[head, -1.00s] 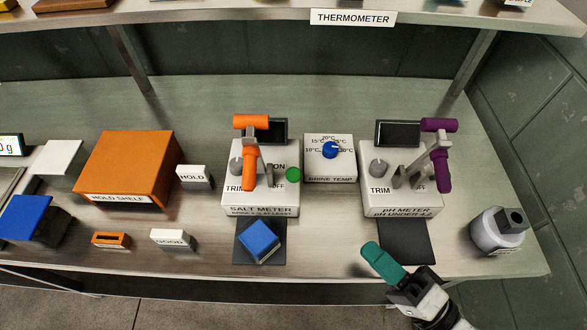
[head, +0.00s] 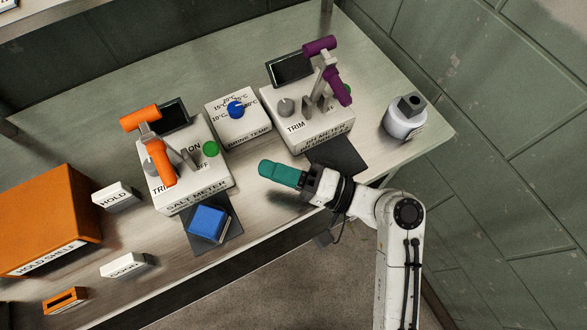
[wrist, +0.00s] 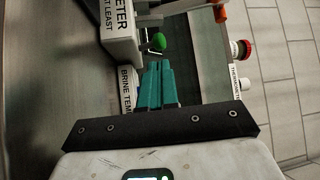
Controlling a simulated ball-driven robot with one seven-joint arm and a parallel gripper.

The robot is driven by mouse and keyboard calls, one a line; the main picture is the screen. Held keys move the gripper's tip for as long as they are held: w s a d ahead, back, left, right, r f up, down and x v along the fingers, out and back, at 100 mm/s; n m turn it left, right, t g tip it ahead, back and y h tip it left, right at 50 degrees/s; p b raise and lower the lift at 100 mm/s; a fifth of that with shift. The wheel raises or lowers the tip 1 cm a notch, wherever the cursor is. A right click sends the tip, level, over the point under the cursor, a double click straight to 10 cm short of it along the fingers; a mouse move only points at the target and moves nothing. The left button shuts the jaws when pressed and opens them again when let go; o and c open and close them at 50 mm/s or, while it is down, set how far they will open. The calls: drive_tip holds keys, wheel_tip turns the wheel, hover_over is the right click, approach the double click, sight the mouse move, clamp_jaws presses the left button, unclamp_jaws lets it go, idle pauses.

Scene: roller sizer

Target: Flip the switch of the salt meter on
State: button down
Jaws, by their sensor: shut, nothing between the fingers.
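The salt meter (head: 195,190) is a white box on the bench, left of centre in the head view. Its grey switch lever (head: 187,157) stands by the ON and OFF marks; I cannot tell which way it is set. A green knob (head: 211,149) is at its right edge; the knob also shows in the wrist view (wrist: 159,41). An orange T-shaped handle (head: 155,145) rises over its left part. My gripper (head: 268,170) has teal fingers, shut and empty, above the bench to the right of the salt meter, apart from it.
The brine temp box (head: 238,120) with a blue dial lies beyond my fingers. The pH meter (head: 308,122) with a purple handle (head: 327,68) stands right of it. A blue block (head: 208,223) sits on the dark pad before the salt meter. A grey bottle (head: 404,120) is at right.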

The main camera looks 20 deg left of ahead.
sight(212, 150)
drive_tip(key=a, duration=0.2)
drive_tip(key=a+p, duration=0.1)
drive_tip(key=a, duration=0.2)
drive_tip(key=a+r, duration=0.1)
drive_tip(key=a, duration=0.1)
drive_tip(key=shift+s+a+p, duration=0.25)
drive_tip(key=shift+a+p, duration=0.05)
drive_tip(key=shift+p, duration=0.05)
